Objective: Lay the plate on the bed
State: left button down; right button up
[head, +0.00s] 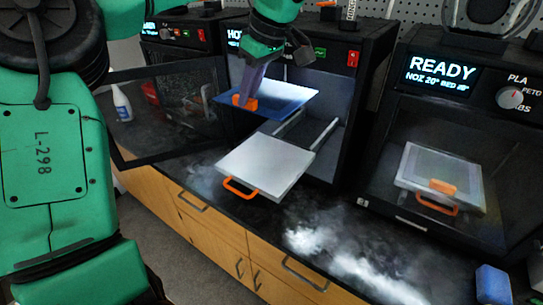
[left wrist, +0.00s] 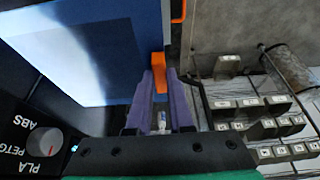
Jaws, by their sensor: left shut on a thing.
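A thin blue plate (head: 280,96) with an orange tab (head: 248,104) is in the air in the open middle printer. My left gripper (head: 244,97) is shut on the orange tab, and the plate extends right from it. In the left wrist view, the purple fingers (left wrist: 159,80) hold the tab (left wrist: 157,62), with the blue plate (left wrist: 75,50) at upper left. The pale grey bed (head: 265,165), with an orange handle (head: 238,190), is slid out on rails below the plate. Its top looks bare. The plate is apart from the bed. My right gripper is not in view.
The middle printer's door (head: 170,105) stands open to the left. A second printer (head: 440,150) reading READY stands right, with a bed and orange tab inside. White haze (head: 350,262) lies over the dark counter. A spray bottle (head: 121,104) is at left, a blue block (head: 493,283) at lower right.

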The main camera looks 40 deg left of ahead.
pick_arm(q)
jog(key=f, duration=1.2)
jog(key=s+f, duration=0.1)
jog(key=f, duration=0.5)
jog(key=shift+a+f+b, duration=0.1)
jog(key=shift+f+b, duration=0.2)
jog(key=shift+f, duration=0.1)
jog(key=shift+w+f, duration=0.15)
jog(key=shift+f, duration=0.3)
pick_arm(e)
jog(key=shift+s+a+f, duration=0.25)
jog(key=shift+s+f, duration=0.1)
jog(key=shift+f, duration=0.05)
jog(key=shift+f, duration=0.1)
pick_arm(q)
jog(key=c, duration=0.8)
grip_release()
jog(key=shift+r, duration=0.1)
